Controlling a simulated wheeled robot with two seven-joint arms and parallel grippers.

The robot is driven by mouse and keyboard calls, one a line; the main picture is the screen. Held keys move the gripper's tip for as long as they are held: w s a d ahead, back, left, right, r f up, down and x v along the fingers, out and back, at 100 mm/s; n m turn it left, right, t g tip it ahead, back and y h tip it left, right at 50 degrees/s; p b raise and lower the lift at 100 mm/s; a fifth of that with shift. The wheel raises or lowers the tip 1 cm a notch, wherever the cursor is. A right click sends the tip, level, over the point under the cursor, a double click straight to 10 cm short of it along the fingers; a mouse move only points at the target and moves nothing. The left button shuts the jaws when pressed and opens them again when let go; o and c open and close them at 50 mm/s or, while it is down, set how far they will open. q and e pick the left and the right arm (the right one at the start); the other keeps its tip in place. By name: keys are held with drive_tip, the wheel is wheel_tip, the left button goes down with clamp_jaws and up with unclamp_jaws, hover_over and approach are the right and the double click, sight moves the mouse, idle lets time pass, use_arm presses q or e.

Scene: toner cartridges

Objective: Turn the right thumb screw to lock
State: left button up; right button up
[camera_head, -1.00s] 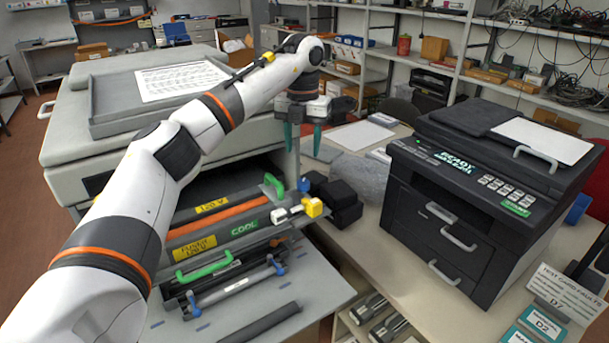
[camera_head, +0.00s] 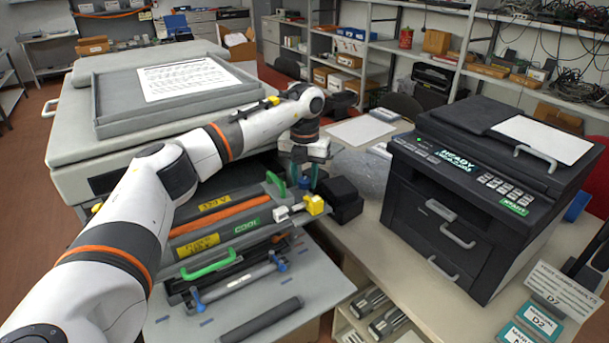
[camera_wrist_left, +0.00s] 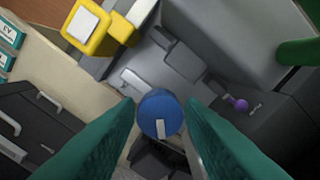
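The right thumb screw is a round blue knob (camera_wrist_left: 160,112) with a white mark pointing down, centred in the left wrist view. I cannot make it out in the head view, where the arm and the machine front hide that spot. My left gripper (camera_wrist_left: 160,103) has its two teal fingers on either side of the knob, with thin gaps at most; I see no firm grip. In the head view the left gripper (camera_head: 304,174) points down at the right end of the open machine front. My right gripper is in neither view.
A yellow block (camera_head: 315,205) and a green handle (camera_head: 275,184) stand close to the gripper. Black boxes (camera_head: 342,199) sit just right of it. The black printer (camera_head: 470,205) stands on the right table. The grey open tray (camera_head: 320,275) lies below.

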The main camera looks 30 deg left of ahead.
use_arm(q)
drive_tip(key=c, duration=0.6)
drive_tip(key=shift+o, duration=0.2)
drive_tip(key=shift+m, duration=0.3)
drive_tip(key=m, duration=0.2)
drive_tip(key=shift+m, duration=0.3)
drive_tip(key=m, duration=0.4)
drive_tip(key=shift+m+p, duration=0.3)
drive_tip(key=shift+p, duration=0.05)
drive_tip(key=m, duration=0.5)
drive_tip(key=shift+w, duration=0.1)
drive_tip(key=m, duration=0.5)
